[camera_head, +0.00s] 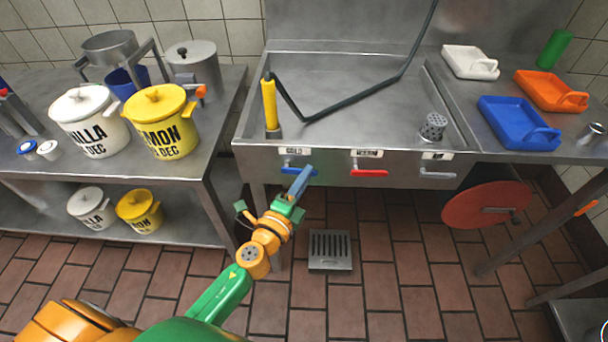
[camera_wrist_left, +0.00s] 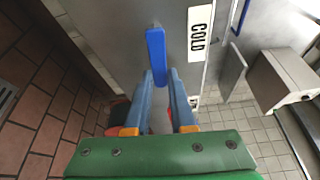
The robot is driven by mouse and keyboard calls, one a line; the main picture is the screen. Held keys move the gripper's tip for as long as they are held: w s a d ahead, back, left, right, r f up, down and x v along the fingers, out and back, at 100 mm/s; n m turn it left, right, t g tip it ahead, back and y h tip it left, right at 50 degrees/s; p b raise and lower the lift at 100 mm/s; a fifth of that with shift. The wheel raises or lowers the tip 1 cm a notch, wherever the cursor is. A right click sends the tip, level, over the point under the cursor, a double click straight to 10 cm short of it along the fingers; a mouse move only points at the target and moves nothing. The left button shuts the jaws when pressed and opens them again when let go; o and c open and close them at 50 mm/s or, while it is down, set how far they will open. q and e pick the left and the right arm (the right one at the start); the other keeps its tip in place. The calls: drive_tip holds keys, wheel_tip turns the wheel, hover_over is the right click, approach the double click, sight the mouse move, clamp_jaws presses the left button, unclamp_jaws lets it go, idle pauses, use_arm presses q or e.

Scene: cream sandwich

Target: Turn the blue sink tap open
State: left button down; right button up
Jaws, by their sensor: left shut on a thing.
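The blue tap (camera_head: 287,170) is a lever on the front panel of the steel sink (camera_head: 340,95), under a label reading COLD (camera_head: 296,151). My left gripper (camera_head: 306,172) reaches up from below, its fingertips at the lever and hiding part of it. In the left wrist view the blue lever (camera_wrist_left: 155,48) rises from between the gray-blue fingers (camera_wrist_left: 159,78), beside the COLD label (camera_wrist_left: 200,32). The fingers are shut on the lever's near part. My right gripper is not in view.
A red disc (camera_head: 486,204) is under the right counter. Lidded pots stand on the left table (camera_head: 215,120). A floor drain (camera_head: 330,251) is below the sink.

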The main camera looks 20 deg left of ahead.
use_arm(q)
drive_tip(key=shift+s+a+f+m+g+y+p, duration=0.2)
drive_tip(key=shift+a+f+m+g+y+p, duration=0.6)
drive_tip(key=shift+m+p, duration=1.25)
drive_tip(key=shift+s+a+f+m+g+y+p, duration=0.25)
drive_tip(key=shift+a+f+m+g+y+p, duration=0.5)
drive_tip(key=shift+m+p, duration=1.25)
drive_tip(key=shift+s+a+f+m+g+y+p, duration=0.2)
drive_tip(key=shift+a+f+m+g+y+p, duration=0.55)
drive_tip(key=shift+m+p, duration=1.3)
drive_tip(key=shift+d+r+m+y, duration=0.2)
drive_tip(key=shift+d+m+y, duration=0.1)
drive_tip(key=shift+y, duration=0.1)
drive_tip(key=c, duration=0.8)
unclamp_jaws()
drive_tip(key=shift+a+r, duration=0.1)
drive_tip(key=shift+o, duration=0.2)
